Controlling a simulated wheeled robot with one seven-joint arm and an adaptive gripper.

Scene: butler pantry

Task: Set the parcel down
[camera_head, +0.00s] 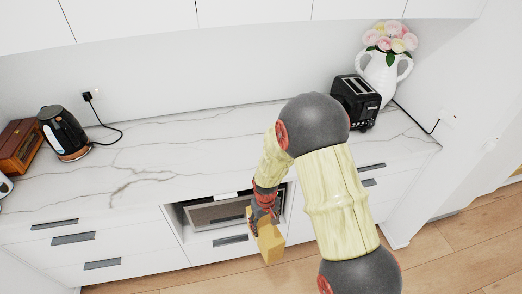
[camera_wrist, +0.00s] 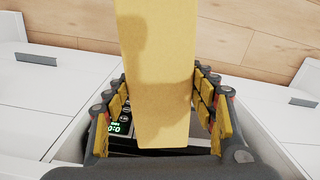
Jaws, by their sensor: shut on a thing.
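The parcel (camera_head: 270,245) is a plain yellow-tan box. In the head view it hangs from my gripper (camera_head: 262,214) in front of the drawers, below the counter's front edge. In the wrist view the parcel (camera_wrist: 155,70) runs from the top edge down between the two fingers. My gripper (camera_wrist: 160,115) is shut on it, with a finger on either side. The parcel looks clear of the counter and the floor. My arm hides part of the counter front in the head view.
The marble counter (camera_head: 170,165) has a wide bare middle. A black kettle (camera_head: 63,133) and wooden box (camera_head: 20,147) stand left; a black toaster (camera_head: 355,101) and white flower vase (camera_head: 383,75) stand right. A built-in oven (camera_head: 215,213) sits below, close behind my gripper. Wood floor (camera_head: 440,255) lies in front.

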